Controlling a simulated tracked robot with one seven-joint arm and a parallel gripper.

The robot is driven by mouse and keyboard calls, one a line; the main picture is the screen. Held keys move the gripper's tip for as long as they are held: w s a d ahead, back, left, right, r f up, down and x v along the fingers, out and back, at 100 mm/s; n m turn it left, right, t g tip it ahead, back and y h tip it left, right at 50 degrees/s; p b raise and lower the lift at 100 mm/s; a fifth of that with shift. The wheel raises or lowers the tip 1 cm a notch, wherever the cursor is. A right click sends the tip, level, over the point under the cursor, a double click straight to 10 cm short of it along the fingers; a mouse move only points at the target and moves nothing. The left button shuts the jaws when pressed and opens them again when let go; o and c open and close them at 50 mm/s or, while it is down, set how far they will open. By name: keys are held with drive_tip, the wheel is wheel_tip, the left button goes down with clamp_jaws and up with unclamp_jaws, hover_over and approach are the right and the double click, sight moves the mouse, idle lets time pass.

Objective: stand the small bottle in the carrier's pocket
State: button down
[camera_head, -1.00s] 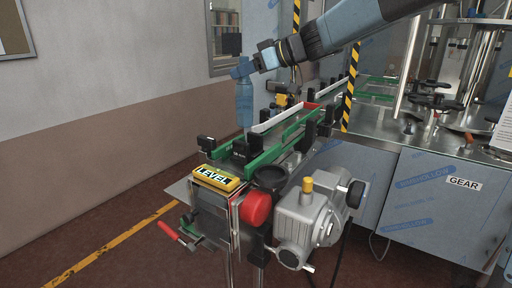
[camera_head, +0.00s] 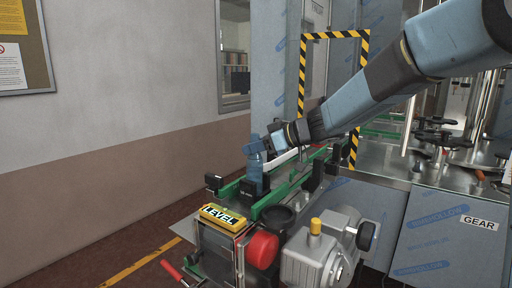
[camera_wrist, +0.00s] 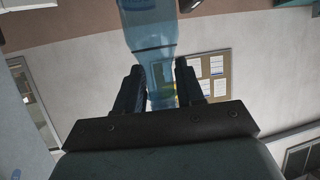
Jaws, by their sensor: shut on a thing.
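The small bottle is translucent blue and upright in the head view (camera_head: 256,172), above the near end of the green-edged conveyor. A black block (camera_head: 248,190), which looks like the carrier, sits on the conveyor at the bottle's foot. The bottle's bottom end is hidden there; I cannot tell whether it is inside the pocket or behind the block. In the wrist view the bottle (camera_wrist: 150,32) runs up out of the picture between the two dark fingers of my gripper (camera_wrist: 158,82). The carrier is not visible there.
The green conveyor rails (camera_head: 285,192) run back to the right, with black brackets beside them. A yellow LEVEL box (camera_head: 222,214), a red knob (camera_head: 262,250) and a grey motor (camera_head: 318,255) crowd the near side. A steel machine table (camera_head: 400,172) stands right.

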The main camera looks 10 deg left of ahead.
drive_tip(key=c, duration=0.7)
unclamp_jaws()
